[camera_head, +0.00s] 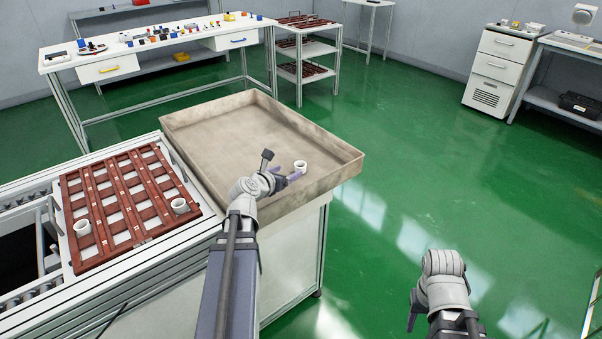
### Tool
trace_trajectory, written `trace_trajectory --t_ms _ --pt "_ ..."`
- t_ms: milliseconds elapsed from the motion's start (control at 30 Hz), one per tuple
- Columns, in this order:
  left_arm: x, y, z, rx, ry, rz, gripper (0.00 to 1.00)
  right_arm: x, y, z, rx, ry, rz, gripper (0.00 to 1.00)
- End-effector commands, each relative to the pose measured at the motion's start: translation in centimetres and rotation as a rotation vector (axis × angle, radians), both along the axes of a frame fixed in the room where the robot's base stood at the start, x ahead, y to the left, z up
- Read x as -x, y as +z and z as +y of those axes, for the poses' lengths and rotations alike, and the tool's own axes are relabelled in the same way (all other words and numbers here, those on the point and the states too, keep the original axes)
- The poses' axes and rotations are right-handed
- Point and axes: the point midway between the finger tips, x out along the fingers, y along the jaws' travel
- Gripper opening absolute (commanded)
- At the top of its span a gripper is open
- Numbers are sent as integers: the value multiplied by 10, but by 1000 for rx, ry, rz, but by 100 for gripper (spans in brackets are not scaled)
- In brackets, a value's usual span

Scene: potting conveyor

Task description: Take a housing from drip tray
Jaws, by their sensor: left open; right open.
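A small white cup-shaped housing (300,167) stands in the beige drip tray (215,117), toward the tray's near right side. My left gripper (290,178) reaches over the tray's near edge. Its open purple fingers are right beside the housing, on its near left; whether they touch it I cannot tell. My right gripper (413,312) is low at the right, over the green floor, away from the tray. Its fingers are partly hidden by its wrist.
Left of the tray, a red-brown grid rack (115,207) on the conveyor holds two more white housings, one near its left corner (82,227) and one at its right (180,205). The tray has raised walls. Its far part is empty. A workbench stands behind.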

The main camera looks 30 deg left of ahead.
Motion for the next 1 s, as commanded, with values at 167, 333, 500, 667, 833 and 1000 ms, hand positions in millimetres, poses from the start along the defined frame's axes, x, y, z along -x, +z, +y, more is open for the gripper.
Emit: trace_trajectory --t_ms 167,333,500,667,833,1000 --pt "-15 -7 1 -1 -3 1 79 0 -7 0 0 0 0 50" --pt "-25 -10 1 -2 -2 1 79 0 -10 0 0 0 0 50" --pt "-30 -12 1 -3 -2 1 79 0 -12 0 0 0 0 50" --pt "-50 -20 0 -2 -4 2 79 0 -20 0 0 0 0 50" --pt "-72 -28 1 -2 -3 1 79 0 -28 0 0 0 0 50" --pt "-73 -28 0 -2 -2 1 79 0 -27 0 0 0 0 50"
